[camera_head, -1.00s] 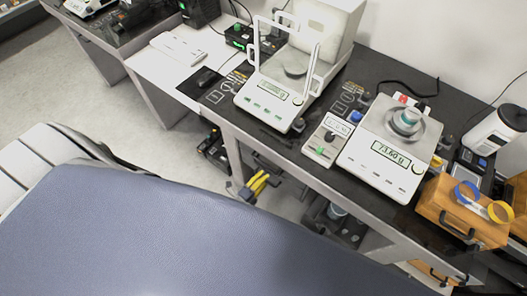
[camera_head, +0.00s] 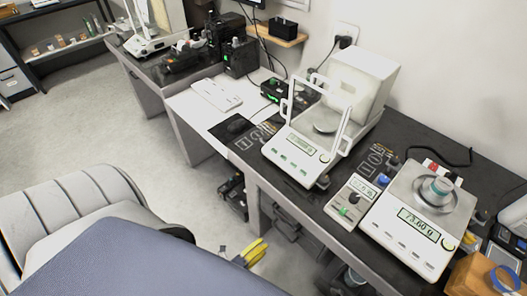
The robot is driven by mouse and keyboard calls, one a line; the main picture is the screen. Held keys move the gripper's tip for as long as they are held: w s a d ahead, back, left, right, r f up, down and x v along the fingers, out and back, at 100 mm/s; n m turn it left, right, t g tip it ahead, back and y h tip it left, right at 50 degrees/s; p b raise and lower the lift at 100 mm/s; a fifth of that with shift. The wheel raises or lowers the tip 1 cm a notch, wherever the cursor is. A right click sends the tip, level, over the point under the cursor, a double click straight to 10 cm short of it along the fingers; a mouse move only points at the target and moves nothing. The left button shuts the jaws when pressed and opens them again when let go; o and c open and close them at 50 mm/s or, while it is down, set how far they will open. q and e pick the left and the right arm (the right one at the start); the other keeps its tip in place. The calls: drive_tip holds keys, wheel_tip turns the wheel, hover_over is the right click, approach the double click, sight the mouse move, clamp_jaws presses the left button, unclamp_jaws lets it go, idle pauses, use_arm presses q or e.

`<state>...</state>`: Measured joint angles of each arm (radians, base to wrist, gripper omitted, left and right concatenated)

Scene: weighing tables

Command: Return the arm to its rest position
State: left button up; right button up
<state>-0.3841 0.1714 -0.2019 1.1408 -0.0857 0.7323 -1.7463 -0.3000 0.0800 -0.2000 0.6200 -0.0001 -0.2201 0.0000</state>
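My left gripper (camera_head: 255,252) shows at the bottom middle as two yellow fingers side by side. It is in front of and below the dark table (camera_head: 307,202), apart from the table edge, beside the blue surface at the bottom left. I see nothing held between the fingers, but the gap is too small to judge. Most of the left arm is hidden.
On the table stand a balance with a glass-framed shield (camera_head: 297,160), a small control box (camera_head: 349,202) and a balance (camera_head: 411,231) reading 73.60 g with a container (camera_head: 436,190) on its pan. A wooden box (camera_head: 470,277) is at bottom right.

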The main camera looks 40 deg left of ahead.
idle(0.4)
use_arm(q)
drive_tip(key=s+a+f+n+g+y, duration=0.1)
drive_tip(key=s+a+f+n+g, duration=0.1)
drive_tip(key=s+f+n+g, duration=0.85)
drive_tip(key=s+f+n+g+y, duration=0.1)
drive_tip(key=s+f+n+g, duration=0.2)
drive_tip(key=s+f, duration=1.1)
drive_tip(key=s+n, duration=0.2)
drive_tip(key=s, duration=0.2)
drive_tip(key=shift+s+d+f+n+y, duration=0.15)
drive_tip(key=shift+f+n+y, duration=0.2)
drive_tip(key=shift+f+y, duration=0.05)
